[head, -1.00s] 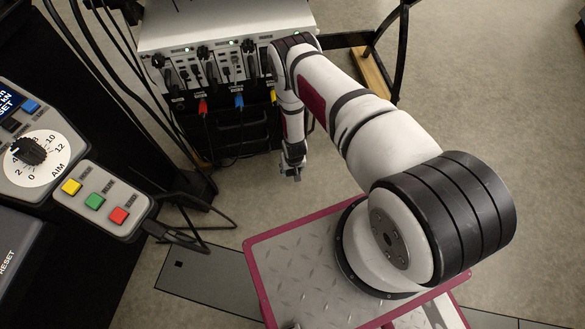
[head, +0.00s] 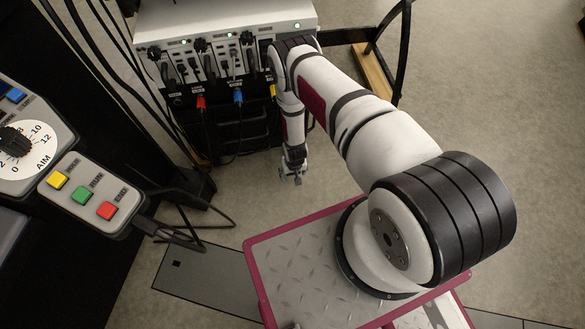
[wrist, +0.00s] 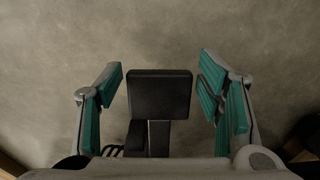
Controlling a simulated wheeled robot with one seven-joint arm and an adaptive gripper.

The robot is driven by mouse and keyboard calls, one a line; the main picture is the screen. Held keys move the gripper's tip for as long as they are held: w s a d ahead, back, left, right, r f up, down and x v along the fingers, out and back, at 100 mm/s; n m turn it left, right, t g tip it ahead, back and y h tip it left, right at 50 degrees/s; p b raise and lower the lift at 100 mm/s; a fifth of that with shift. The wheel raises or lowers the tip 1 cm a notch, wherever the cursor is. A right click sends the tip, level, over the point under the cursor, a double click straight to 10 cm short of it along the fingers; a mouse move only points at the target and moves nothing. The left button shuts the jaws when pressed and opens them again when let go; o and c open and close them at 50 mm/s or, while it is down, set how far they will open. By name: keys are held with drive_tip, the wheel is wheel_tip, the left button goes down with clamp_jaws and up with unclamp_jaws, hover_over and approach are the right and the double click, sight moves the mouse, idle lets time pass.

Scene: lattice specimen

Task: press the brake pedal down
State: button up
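A black square pad (wrist: 160,93) on a dark stem shows in the middle of the wrist view; it looks like the brake pedal. The fingers hold nothing. I cannot tell how far the pad lies beyond the fingertips. In the head view my gripper (head: 294,176) hangs low in front of the equipment cart; the pedal cannot be made out there.
A white instrument unit (head: 225,22) with red and blue plugs stands at the back, cables hanging down. A button box (head: 92,196) and dial panel (head: 25,150) are at left. Black cables (head: 190,225) lie near the floor. Open floor (head: 500,110) stretches to the right.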

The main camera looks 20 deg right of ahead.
drive_tip(key=shift+w+r, duration=0.15)
drive_tip(key=shift+w, duration=0.3)
drive_tip(key=shift+d+r, duration=0.1)
drive_tip(key=shift+r, duration=0.15)
wheel_tip(320, 180, up, 11)
drive_tip(key=s, duration=0.1)
drive_tip(key=shift+s+a+r, duration=0.2)
drive_tip(key=shift+s, duration=0.1)
